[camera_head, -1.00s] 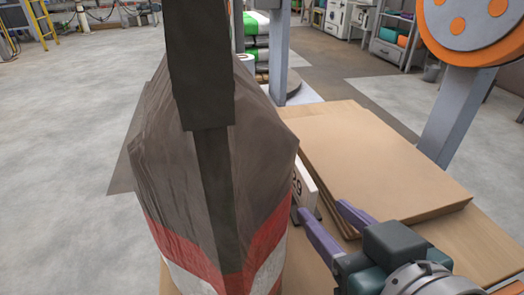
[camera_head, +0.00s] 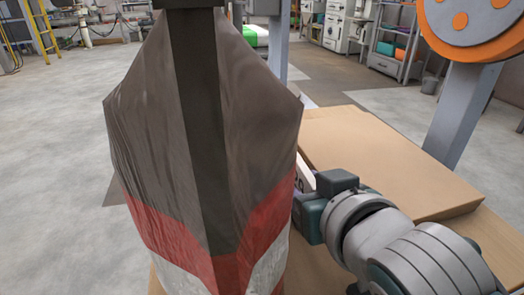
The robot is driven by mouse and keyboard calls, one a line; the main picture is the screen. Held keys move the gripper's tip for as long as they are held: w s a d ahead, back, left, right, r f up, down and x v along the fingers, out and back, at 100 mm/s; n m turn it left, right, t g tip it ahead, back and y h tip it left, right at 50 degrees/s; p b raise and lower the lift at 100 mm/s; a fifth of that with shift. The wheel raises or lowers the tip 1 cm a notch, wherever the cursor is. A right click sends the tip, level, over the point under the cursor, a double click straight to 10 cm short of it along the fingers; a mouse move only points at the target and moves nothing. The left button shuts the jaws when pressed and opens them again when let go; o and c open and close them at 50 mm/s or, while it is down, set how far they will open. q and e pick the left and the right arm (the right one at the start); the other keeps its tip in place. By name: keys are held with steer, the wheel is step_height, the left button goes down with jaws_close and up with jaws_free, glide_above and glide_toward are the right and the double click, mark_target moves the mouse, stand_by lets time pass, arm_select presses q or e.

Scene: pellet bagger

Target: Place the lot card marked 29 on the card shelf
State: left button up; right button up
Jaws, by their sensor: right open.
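The lot card (camera_head: 306,173) shows only as a pale strip between the big bag and my right gripper; its number is hidden now. My right gripper (camera_head: 314,207) is at the bag's right side, just in front of the card. Its fingers are hidden, and I cannot tell whether they touch the card. My left gripper is out of view. I cannot pick out the card shelf in this view.
A tall grey, red and white bag (camera_head: 215,150) fills the middle and blocks the view behind it. A grey post with an orange wheel (camera_head: 465,25) stands behind.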

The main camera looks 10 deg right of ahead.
steer(key=shift+c, duration=0.2)
jaws_close()
stand_by(0.5)
